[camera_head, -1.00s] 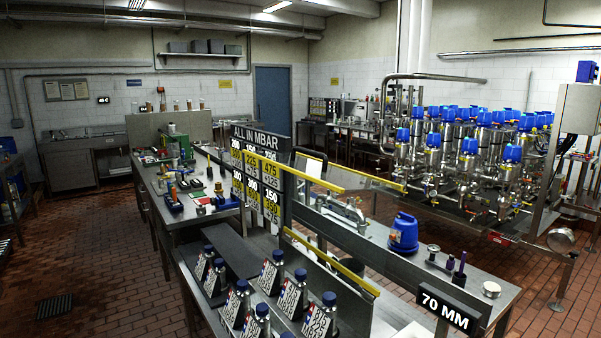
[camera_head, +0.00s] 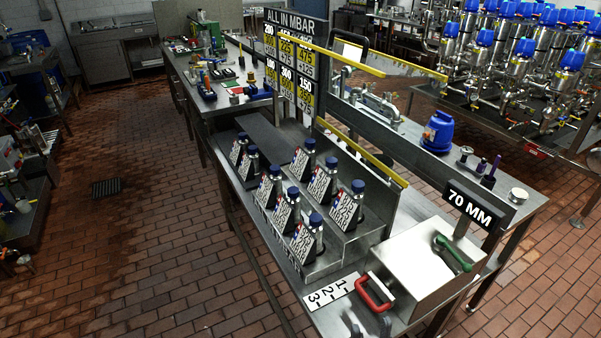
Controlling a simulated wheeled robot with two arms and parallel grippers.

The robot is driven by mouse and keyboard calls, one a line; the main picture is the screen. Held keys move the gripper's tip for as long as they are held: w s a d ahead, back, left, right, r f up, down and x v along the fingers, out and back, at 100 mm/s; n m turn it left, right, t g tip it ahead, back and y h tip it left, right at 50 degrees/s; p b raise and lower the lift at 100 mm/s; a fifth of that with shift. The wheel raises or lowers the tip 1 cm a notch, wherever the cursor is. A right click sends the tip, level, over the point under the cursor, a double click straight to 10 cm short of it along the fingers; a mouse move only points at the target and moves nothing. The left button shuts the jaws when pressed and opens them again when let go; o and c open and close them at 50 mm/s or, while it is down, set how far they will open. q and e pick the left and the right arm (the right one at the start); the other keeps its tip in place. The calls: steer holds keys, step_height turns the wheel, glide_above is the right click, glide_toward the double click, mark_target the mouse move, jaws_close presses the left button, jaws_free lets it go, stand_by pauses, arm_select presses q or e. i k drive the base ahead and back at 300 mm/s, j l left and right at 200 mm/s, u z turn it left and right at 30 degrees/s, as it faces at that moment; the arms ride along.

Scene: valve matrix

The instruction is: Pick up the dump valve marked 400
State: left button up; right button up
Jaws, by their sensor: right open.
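Several dump valves, steel with dark blue caps and white number tags, stand tilted in a metal rack (camera_head: 345,262) on the bench. One valve (camera_head: 346,208) is at the right end, another (camera_head: 306,238) at the front, and others (camera_head: 300,162) (camera_head: 240,150) sit further back. The tags are too small to read surely, so I cannot tell which is marked 400. My right gripper (camera_head: 368,326) shows only as dark fingertips at the bottom edge, open and empty, in front of the rack and apart from the valves. My left gripper is out of view.
A sign board (camera_head: 290,60) headed ALL IN MBAR stands behind the rack. A red handle (camera_head: 374,293), a strip numbered 1-2-3 (camera_head: 330,292) and a steel box (camera_head: 415,265) with a green handle (camera_head: 452,254) are near the front. A blue-topped unit (camera_head: 438,131) stands behind.

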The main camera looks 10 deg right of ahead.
mark_target(287, 214)
steer(key=j+z, duration=0.1)
steer(key=z, duration=0.25)
steer(key=i+j+z, duration=0.1)
steer(key=z, duration=0.25)
steer(key=j+z, duration=0.15)
steer(key=z, duration=0.25)
steer(key=i+j+z, duration=0.1)
steer(key=j+z, duration=0.2)
steer(key=j, duration=0.5)
steer(key=j+z, duration=0.25)
steer(key=j, duration=0.5)
steer(key=i+j, duration=0.35)
steer(key=j, duration=0.15)
